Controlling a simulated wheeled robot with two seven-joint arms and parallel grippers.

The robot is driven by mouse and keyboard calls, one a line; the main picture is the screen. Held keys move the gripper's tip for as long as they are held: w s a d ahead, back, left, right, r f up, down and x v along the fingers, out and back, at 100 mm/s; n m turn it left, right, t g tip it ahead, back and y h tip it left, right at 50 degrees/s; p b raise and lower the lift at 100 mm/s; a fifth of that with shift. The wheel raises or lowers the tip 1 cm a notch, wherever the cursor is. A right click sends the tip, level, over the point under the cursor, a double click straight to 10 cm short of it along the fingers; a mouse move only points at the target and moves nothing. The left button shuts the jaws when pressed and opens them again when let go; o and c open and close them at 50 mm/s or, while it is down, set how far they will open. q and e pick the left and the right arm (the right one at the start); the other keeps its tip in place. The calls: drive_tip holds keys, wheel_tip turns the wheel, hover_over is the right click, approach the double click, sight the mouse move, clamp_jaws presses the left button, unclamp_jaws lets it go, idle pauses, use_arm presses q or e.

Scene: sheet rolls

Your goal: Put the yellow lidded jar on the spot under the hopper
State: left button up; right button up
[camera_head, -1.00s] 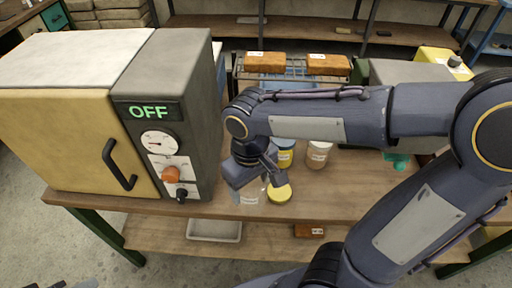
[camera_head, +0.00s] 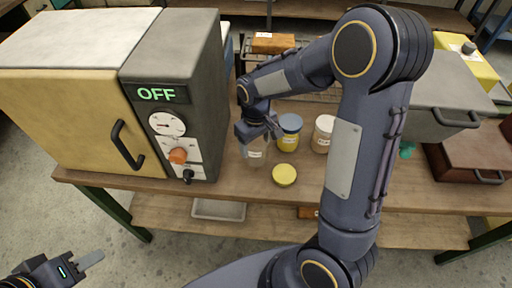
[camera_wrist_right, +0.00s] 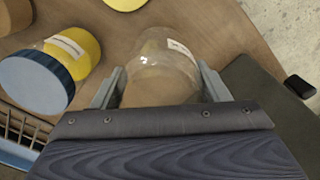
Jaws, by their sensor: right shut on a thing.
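My right gripper (camera_head: 257,134) is shut on a clear, labelled jar (camera_head: 256,153); the jar also shows between the fingers in the right wrist view (camera_wrist_right: 165,65). No lid shows on it, but the gripper hides part of its top. A flat yellow lid (camera_head: 284,175) lies on the table in front of it. A jar with yellow contents and a blue lid (camera_head: 289,131) stands just right of the held jar, and shows at the left in the wrist view (camera_wrist_right: 55,70). My left gripper (camera_head: 88,261) is low at the left; its opening is unclear. I cannot make out a hopper.
An oven (camera_head: 85,120) reading OFF stands left of the jars. A white-lidded jar (camera_head: 323,133) stands right of the blue-lidded one. A rack with an orange-brown block (camera_head: 274,43) is behind. A grey box (camera_head: 440,95) and a brown box (camera_head: 470,155) stand at right.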

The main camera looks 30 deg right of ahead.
drive_tip(key=shift+f, duration=1.55)
drive_tip(key=shift+f, duration=0.2)
drive_tip(key=o, duration=1.2)
drive_tip(key=shift+c, duration=0.2)
drive_tip(key=shift+r, duration=0.1)
